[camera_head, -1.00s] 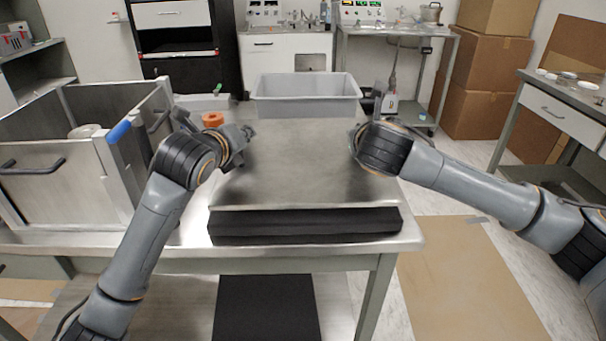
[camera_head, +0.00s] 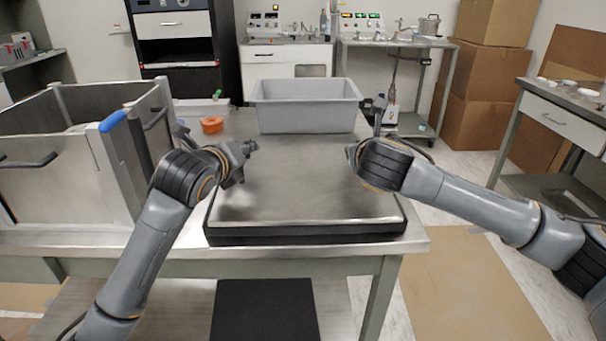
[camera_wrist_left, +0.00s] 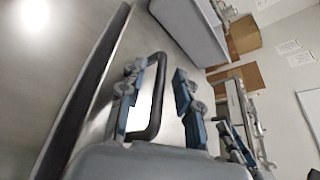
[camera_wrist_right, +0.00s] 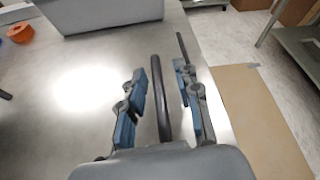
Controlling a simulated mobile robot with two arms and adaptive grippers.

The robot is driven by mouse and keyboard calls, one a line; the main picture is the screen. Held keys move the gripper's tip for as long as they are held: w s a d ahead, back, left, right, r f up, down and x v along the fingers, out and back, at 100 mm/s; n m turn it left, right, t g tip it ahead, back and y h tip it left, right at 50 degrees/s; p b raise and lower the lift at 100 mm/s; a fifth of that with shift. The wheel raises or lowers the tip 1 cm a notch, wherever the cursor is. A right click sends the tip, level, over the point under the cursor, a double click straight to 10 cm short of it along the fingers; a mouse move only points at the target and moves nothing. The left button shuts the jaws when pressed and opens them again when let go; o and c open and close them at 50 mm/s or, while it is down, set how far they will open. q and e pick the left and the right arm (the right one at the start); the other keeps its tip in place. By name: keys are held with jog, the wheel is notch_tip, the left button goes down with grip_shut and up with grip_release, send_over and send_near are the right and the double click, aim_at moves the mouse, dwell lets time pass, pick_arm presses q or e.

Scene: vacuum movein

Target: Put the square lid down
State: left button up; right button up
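The square lid (camera_head: 300,190) is a flat grey metal plate lying level on a black square base (camera_head: 300,236) on the metal table; no clear gap shows between them along the front. My left gripper (camera_head: 245,160) is at the lid's left side. In the left wrist view its fingers (camera_wrist_left: 158,92) stand apart, one on each side of a dark handle (camera_wrist_left: 158,105). My right gripper (camera_head: 354,155) is at the lid's right side, its fingertips partly hidden in the head view. In the right wrist view its fingers (camera_wrist_right: 160,85) are spread around the other dark handle (camera_wrist_right: 160,105), with gaps showing.
A grey bin (camera_head: 306,108) stands behind the lid. An orange ring-like object (camera_head: 212,125) lies at the back left. A metal box with a blue-tipped edge (camera_head: 112,121) stands on the left of the table. Floor is free to the right of the table.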

pick_arm(q)
jog(key=v, duration=1.1)
jog(key=shift+s+a, duration=0.1)
jog(key=shift+s, duration=0.25)
jog(key=shift+s+r, duration=0.1)
pick_arm(e)
jog(key=v, duration=1.2)
